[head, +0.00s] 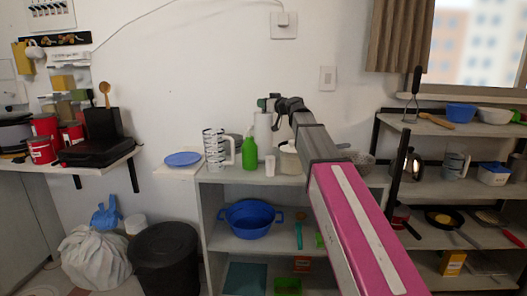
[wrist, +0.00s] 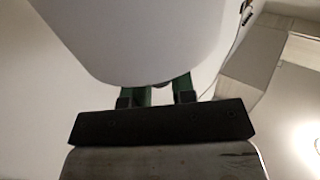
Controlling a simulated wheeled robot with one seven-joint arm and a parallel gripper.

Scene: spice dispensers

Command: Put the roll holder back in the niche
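The roll holder with its white paper roll (head: 262,134) is upright at the back of the grey shelf unit's top, left of my arm. Its foot is partly hidden, and I cannot tell whether it touches the shelf. My gripper (head: 268,103) is at the roll's top end. In the wrist view the white roll (wrist: 150,35) fills the upper middle and hides the fingertips. The green fingers (wrist: 164,92) show apart below it, with a small dark bit between them. Whether they clamp the holder is hidden. I cannot make out which opening is the niche.
A green bottle (head: 250,153), a small white cup (head: 270,166) and a patterned jug (head: 214,150) stand close to the roll. A blue plate (head: 183,159) lies at left. A metal kettle (head: 406,169) stands at right.

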